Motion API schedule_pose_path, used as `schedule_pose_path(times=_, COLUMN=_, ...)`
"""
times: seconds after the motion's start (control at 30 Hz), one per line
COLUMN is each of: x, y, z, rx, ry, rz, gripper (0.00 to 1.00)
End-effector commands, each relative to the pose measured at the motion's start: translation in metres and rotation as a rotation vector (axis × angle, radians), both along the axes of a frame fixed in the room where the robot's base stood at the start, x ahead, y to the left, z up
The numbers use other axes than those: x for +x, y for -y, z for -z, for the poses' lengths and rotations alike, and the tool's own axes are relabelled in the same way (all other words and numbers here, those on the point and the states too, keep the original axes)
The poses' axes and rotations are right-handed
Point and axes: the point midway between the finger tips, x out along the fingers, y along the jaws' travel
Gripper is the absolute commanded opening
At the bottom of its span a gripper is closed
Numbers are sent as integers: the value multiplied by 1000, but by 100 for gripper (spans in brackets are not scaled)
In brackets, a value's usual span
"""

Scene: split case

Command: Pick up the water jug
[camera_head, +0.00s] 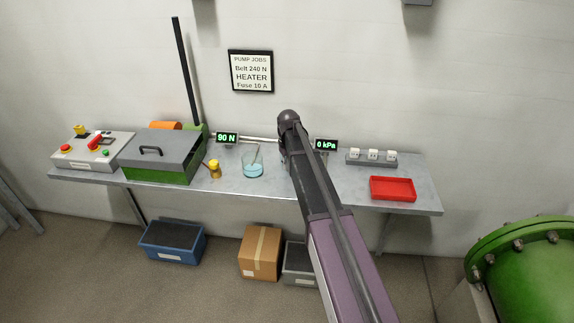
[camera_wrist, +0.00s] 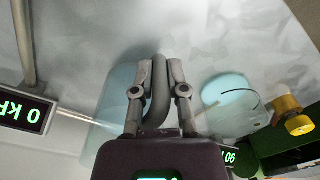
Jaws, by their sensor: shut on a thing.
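The water jug (camera_wrist: 112,100) is a pale blue, see-through vessel with a thick grey curved handle. In the wrist view it lies just left of and behind my fingers. My gripper (camera_wrist: 157,80) has one finger on each side of the handle and is shut on it. I cannot tell whether the jug's base touches the bench. In the head view my arm hides the jug and the fingertips.
A glass beaker of blue water (camera_head: 252,167) stands left of my arm, close to the gripper in the wrist view (camera_wrist: 230,105). A yellow-capped item (camera_head: 214,169) and green-grey case (camera_head: 160,155) are further left. A red tray (camera_head: 392,188) lies right on the bench (camera_head: 340,190).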

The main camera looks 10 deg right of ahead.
Motion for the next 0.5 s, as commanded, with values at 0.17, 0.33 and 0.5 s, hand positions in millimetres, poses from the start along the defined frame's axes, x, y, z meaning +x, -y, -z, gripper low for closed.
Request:
schedule_pose_path(times=0.17, x=0, y=0, z=-11, rx=0, ry=0, rz=0, gripper=0)
schedule_pose_path(times=0.33, x=0, y=0, z=-20, rx=0, ry=0, rz=0, gripper=0)
schedule_pose_path(times=0.5, x=-5, y=-4, z=-24, rx=0, ry=0, rz=-2, gripper=0)
